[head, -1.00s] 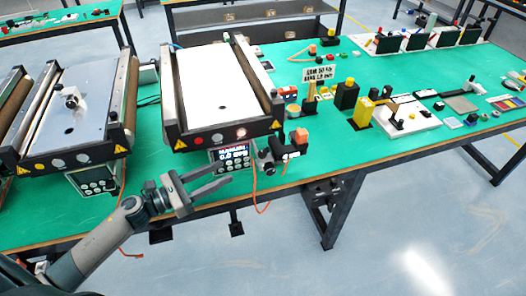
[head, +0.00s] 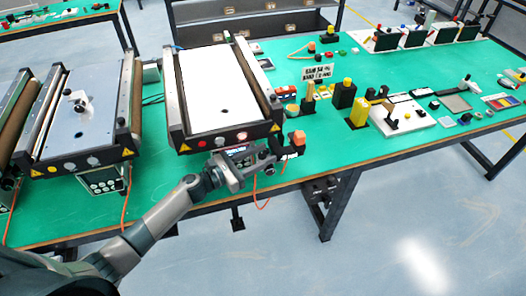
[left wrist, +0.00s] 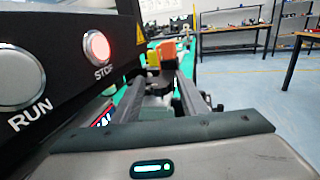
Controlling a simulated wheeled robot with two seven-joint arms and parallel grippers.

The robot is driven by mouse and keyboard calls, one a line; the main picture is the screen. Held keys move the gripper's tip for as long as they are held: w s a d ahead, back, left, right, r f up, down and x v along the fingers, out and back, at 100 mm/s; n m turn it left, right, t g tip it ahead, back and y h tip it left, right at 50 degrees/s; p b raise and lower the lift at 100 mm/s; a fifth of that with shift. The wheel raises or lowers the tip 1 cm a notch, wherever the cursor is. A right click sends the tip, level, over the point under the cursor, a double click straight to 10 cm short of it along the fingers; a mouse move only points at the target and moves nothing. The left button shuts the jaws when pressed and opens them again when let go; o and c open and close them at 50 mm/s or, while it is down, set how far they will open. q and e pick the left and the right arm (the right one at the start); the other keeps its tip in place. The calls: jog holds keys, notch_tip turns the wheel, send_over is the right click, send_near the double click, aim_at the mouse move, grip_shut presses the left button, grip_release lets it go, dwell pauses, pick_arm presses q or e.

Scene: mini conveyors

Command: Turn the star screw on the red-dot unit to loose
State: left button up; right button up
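The unit with a small red dot (head: 202,144) on its front is the white-bed conveyor (head: 212,85) in the middle of the head view. A black knob, seemingly the star screw (head: 265,156), sits at its front right corner, beside a black bracket with an orange block (head: 297,138). My left gripper (head: 256,158) is open at that corner, its fingers pointing at the knob. In the left wrist view, the two fingers (left wrist: 160,88) stand apart with dark parts between and beyond them. Whether they touch the knob is unclear. My right gripper is out of view.
A second conveyor (head: 80,112) stands at the left. In the left wrist view, the RUN button (left wrist: 17,77) and lit STOP button (left wrist: 97,47) are close on the left. An orange cable (head: 262,203) hangs at the table's front edge. Small parts fill the right side.

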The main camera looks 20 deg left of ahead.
pick_arm(q)
jog(key=shift+w+d, duration=0.15)
grip_shut()
